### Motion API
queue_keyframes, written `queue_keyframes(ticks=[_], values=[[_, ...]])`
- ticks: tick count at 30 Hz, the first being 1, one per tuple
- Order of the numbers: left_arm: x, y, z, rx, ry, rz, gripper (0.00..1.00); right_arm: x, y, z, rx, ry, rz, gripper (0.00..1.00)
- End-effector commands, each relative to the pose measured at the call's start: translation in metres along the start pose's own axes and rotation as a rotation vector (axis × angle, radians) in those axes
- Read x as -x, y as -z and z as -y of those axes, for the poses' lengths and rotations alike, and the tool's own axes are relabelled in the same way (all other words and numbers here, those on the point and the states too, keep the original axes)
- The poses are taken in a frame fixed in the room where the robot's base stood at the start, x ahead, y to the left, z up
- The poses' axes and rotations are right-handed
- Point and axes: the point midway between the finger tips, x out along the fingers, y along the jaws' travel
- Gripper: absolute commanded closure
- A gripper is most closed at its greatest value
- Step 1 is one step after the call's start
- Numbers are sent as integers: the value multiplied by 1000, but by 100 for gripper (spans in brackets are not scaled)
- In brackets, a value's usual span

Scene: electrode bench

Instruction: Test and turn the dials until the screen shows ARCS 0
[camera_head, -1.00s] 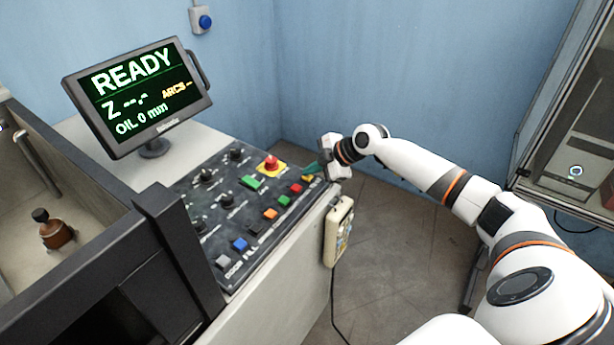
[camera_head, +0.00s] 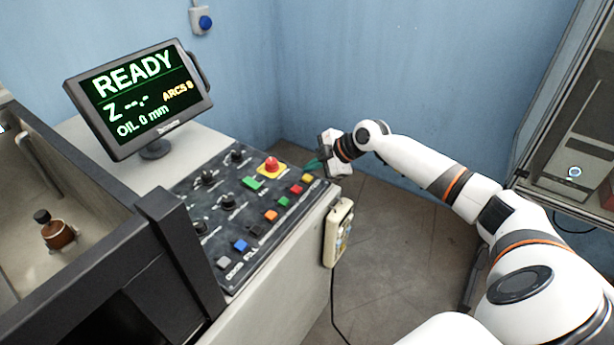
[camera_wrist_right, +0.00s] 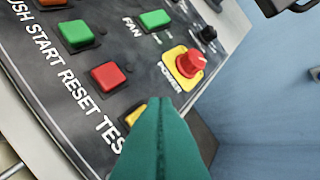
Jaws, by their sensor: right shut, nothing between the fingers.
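The screen (camera_head: 138,95) reads READY, Z --.-, OIL 0 mm and, in small orange text, ARCS with a digit that looks like 8, though it is too small to be certain. Several black dials (camera_head: 228,201) stand on the left part of the control panel (camera_head: 258,226). The yellow TEST button (camera_head: 307,178) is at the panel's far right end; it also shows in the wrist view (camera_wrist_right: 134,114), partly hidden by my fingers. My right gripper (camera_head: 313,164), with green fingers, is shut and empty, just beside and above that button. Its closed fingertips fill the lower middle of the wrist view (camera_wrist_right: 160,104). My left gripper is out of view.
A red POWER knob on a yellow base (camera_head: 271,166) stands near my right gripper. Green, red, orange, blue and grey buttons line the panel. A pendant (camera_head: 338,232) hangs on the panel's front side. A dark-framed tank (camera_head: 95,258) holding a brown bottle (camera_head: 56,232) is at left.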

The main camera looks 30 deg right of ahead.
Motion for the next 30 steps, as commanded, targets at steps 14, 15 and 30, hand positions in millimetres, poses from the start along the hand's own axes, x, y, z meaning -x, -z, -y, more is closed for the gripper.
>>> queue_keyframes(ticks=[14,15,30], values=[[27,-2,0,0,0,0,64,28,-20,20,1,1,0,100],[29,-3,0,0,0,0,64,30,-22,22,1,1,0,100],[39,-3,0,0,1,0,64,42,-30,30,0,0,0,100]])
